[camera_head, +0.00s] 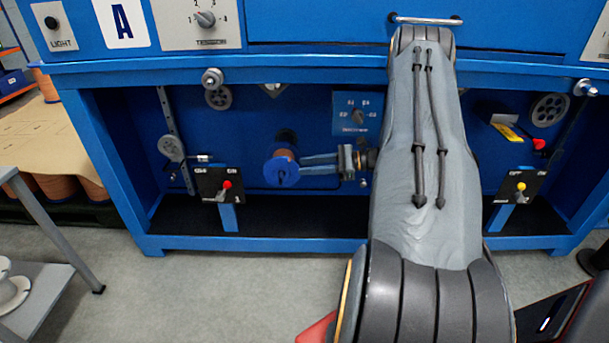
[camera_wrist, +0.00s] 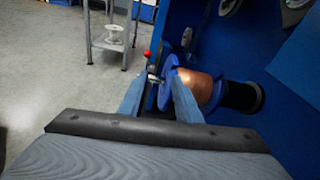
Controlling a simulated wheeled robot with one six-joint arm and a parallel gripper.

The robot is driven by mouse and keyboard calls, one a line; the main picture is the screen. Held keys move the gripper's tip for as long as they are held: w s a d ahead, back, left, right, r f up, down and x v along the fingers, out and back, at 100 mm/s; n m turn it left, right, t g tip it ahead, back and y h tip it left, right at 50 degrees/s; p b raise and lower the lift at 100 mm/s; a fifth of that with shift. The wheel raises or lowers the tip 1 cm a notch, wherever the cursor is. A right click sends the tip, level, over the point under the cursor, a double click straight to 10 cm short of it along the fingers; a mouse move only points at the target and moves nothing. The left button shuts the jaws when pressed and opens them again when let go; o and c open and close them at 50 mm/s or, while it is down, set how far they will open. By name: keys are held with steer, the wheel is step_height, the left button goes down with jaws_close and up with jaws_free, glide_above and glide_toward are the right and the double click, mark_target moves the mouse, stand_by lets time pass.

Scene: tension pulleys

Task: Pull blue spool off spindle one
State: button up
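The blue spool (camera_head: 281,172), wound with copper wire, sits on a spindle on the blue back panel, left of centre in the head view. In the wrist view the spool (camera_wrist: 200,88) lies on its side, its blue flange toward the picture's middle and a dark hub behind it. My gripper (camera_head: 303,163) reaches in from the right, its fingertips at the spool's right edge. In the wrist view my gripper (camera_wrist: 159,84) is open, with a clear gap between the fingers. The right finger overlaps the flange; I cannot tell whether it touches. The spindle's inner part is hidden.
A black switch box (camera_head: 218,184) with a red-knobbed lever is left of the spool. A yellow-knobbed box (camera_head: 516,185) is at the right. The blue bench frame (camera_head: 112,160) borders the recess. A grey cart (camera_head: 40,290) stands at left. The floor in front is clear.

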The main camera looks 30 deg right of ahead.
mark_target(284, 165)
steer(key=w+b, duration=0.1)
steer(key=b, duration=0.1)
steer(key=w+d+f+y+b, duration=0.1)
steer(key=shift+w+d+f+b, duration=0.1)
steer(key=shift+w+f+b, duration=0.05)
steer(key=shift+b, duration=0.2)
steer(key=shift+w+r+y+b, duration=0.25)
steer(key=shift+w+y+b, duration=0.05)
steer(key=shift+y+b, duration=0.4)
steer(key=shift+b+x, duration=0.7)
steer(key=shift+x, duration=3.2)
steer(key=shift+r, duration=0.15)
jaws_close()
